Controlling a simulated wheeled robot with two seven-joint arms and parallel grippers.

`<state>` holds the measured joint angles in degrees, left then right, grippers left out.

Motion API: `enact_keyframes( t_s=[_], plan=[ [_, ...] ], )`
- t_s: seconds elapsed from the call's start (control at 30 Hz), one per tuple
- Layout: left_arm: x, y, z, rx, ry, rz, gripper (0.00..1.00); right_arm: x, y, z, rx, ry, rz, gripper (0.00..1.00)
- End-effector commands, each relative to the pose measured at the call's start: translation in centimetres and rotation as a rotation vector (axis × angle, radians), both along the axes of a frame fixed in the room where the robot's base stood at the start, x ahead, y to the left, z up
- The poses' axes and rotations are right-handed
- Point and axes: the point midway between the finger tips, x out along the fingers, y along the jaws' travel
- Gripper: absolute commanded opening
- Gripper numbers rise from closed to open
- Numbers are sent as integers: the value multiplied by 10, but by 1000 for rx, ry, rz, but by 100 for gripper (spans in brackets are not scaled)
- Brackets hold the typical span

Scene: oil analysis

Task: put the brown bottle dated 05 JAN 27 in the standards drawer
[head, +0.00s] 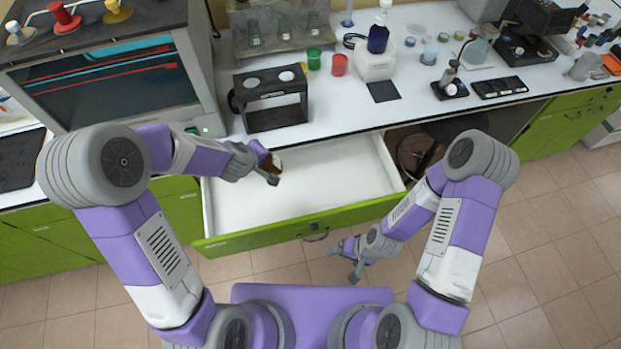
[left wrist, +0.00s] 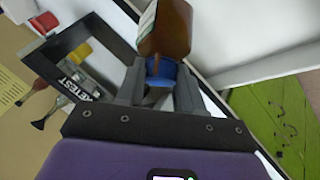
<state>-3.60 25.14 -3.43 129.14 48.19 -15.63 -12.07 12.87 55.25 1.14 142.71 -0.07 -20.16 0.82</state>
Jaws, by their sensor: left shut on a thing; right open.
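My left gripper (head: 268,170) is shut on a brown bottle (head: 275,162), over the back left part of the open drawer. In the left wrist view the bottle (left wrist: 174,28) has a blue cap (left wrist: 166,72) between the fingers and a pale label at its side. No date can be read. The drawer (head: 320,195) is pulled out, with a white, empty-looking inside and a green front (head: 310,226); no drawer label is readable. My right gripper (head: 352,264) is open and empty, in front of the drawer's right part.
A black rack (head: 270,118) stands on the counter behind the drawer; its RETEST label (left wrist: 78,82) shows in the left wrist view. Green (head: 314,59) and red (head: 339,64) cups and a white container (head: 375,63) stand farther back. A fume-hood-like cabinet (head: 110,90) is at left.

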Motion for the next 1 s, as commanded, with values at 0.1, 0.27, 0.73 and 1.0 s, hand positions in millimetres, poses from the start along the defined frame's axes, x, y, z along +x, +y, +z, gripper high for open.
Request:
enact_keyframes(
  t_s=[0.1,0.27,0.73,1.0],
  plan=[
    [3,-14,-29,98,7,-293,0,0,0,-17,0,0,0,89],
    [1,-27,-54,222,-28,-645,0,0,0,-31,0,0,0,89],
    [-10,-25,-101,469,-268,-1361,0,0,0,-60,0,0,0,89],
    [-11,-24,-123,491,-307,-1441,0,0,0,-66,0,0,0,89]
  ],
)
